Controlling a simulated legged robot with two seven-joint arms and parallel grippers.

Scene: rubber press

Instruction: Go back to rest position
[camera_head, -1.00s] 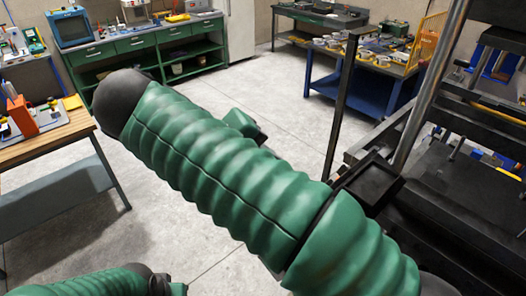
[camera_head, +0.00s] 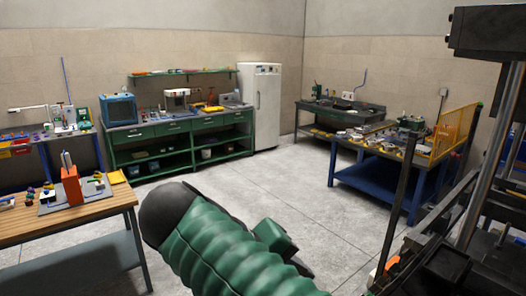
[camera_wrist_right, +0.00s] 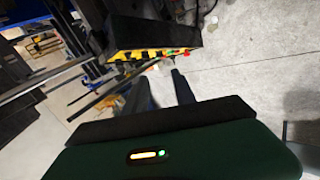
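My right gripper (camera_wrist_right: 163,78) shows in the right wrist view. Its two dark fingers stand apart with bare floor visible between them, and I see nothing held. In the head view one of my arms, in a ribbed green sleeve with a dark rounded joint, rises at the lower middle. No gripper shows in the head view. My left gripper is out of sight in both views.
The press (camera_head: 490,130) stands close on the right. In the right wrist view a dark block with a yellow-and-black striped edge (camera_wrist_right: 155,54) lies beyond the fingers. A wooden-topped table (camera_head: 75,218) is at left, a blue table (camera_head: 385,178) at right. Grey floor between is clear.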

